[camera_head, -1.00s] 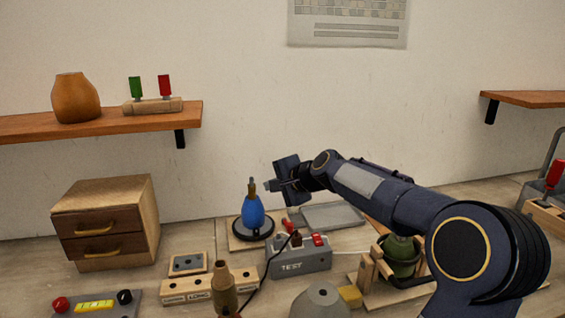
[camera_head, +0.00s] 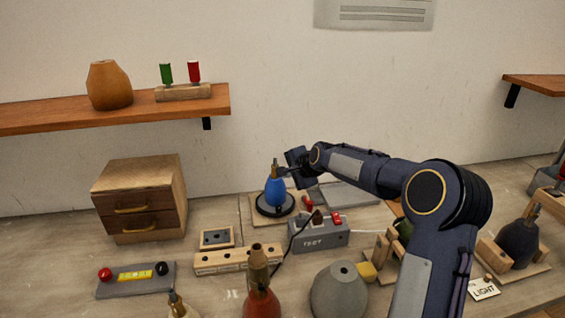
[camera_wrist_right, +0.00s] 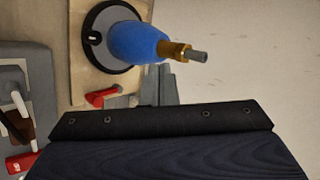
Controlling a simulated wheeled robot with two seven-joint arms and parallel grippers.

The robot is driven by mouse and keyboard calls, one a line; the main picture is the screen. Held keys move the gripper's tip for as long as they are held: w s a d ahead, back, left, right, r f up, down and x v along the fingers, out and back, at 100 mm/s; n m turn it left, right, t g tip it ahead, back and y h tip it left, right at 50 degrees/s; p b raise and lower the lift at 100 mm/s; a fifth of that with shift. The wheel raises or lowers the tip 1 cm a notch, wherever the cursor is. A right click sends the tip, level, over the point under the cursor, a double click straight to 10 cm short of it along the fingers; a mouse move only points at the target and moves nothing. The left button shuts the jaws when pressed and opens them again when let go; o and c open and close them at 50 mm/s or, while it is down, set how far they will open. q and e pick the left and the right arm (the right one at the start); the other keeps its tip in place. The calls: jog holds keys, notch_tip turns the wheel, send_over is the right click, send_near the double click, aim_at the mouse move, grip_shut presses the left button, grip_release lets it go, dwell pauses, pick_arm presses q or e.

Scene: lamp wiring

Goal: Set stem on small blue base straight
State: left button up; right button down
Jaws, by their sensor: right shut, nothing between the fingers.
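The small blue base (camera_head: 275,192) stands on a round black foot on a wooden board at the back of the bench. A brass stem (camera_head: 275,167) rises from its top and looks about upright. In the right wrist view the blue base (camera_wrist_right: 138,43) lies sideways in the picture, with the brass stem (camera_wrist_right: 178,51) and its grey tip roughly in line with it. My right gripper (camera_head: 284,171) is shut and empty, just right of the stem. Its grey fingers (camera_wrist_right: 158,87) show beside the base; I cannot tell whether they touch the stem. My left gripper is out of view.
A grey TEST box (camera_head: 320,234) with a cable stands in front of the base. A grey tray (camera_head: 348,195) lies behind my right arm. A wooden block (camera_head: 238,260), a grey dome (camera_head: 339,290) and a red-bodied lamp base (camera_head: 261,303) are nearer. A drawer box (camera_head: 140,200) stands left.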

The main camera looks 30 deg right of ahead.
jog(key=shift+w+a+r+p, duration=0.15)
jog(key=shift+w+r+p, duration=0.1)
jog(key=shift+w, duration=0.6)
jog(key=shift+w+a+r+p, duration=0.15)
jog(key=shift+w+p, duration=0.1)
jog(key=shift+w, duration=0.55)
